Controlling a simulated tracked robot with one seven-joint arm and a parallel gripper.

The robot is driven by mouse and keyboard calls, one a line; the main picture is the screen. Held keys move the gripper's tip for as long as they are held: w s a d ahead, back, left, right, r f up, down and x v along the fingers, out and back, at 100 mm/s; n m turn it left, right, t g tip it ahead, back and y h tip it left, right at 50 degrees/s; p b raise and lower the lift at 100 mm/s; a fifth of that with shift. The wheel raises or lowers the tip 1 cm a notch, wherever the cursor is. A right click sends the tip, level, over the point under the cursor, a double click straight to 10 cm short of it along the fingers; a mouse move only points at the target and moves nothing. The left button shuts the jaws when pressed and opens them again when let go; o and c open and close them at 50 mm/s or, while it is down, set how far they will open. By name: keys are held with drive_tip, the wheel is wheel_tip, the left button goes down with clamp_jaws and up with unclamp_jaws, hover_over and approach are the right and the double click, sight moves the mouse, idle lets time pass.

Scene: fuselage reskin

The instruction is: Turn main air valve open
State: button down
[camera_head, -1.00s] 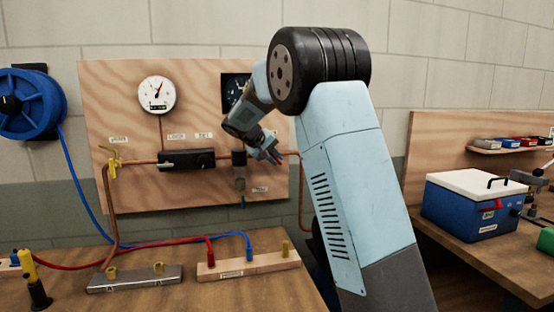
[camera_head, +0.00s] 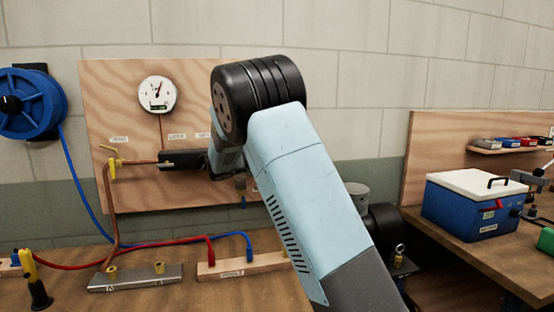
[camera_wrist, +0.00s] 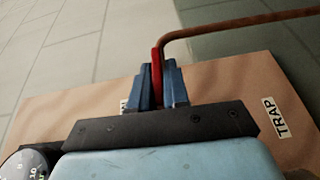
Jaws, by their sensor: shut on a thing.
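A red lever (camera_wrist: 156,68), which I take for the main air valve's handle, stands at the bend of a copper pipe (camera_wrist: 235,22) in the wrist view. The two blue fingers of my gripper (camera_wrist: 157,85) are on either side of it and shut on it. The lever's tip shows beyond the fingers; its base and the valve body are hidden. In the head view my arm covers my gripper, the lever and the right part of the plywood board (camera_head: 130,190).
A label reading TRAP (camera_wrist: 289,117) and a dark gauge (camera_wrist: 25,162) are near my gripper. A white gauge (camera_head: 157,94), a black unit (camera_head: 180,160) and a yellow valve (camera_head: 113,165) are on the board. A blue hose reel (camera_head: 35,103) hangs at left.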

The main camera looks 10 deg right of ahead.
drive_tip(key=shift+s+f+h, duration=0.1)
drive_tip(key=shift+f+h, duration=0.2)
idle(0.4)
drive_tip(key=c, duration=1.2)
unclamp_jaws()
drive_tip(key=shift+r, duration=0.1)
drive_tip(key=v, duration=1.3)
drive_tip(key=shift+a, duration=0.35)
drive_tip(key=shift+s, duration=0.1)
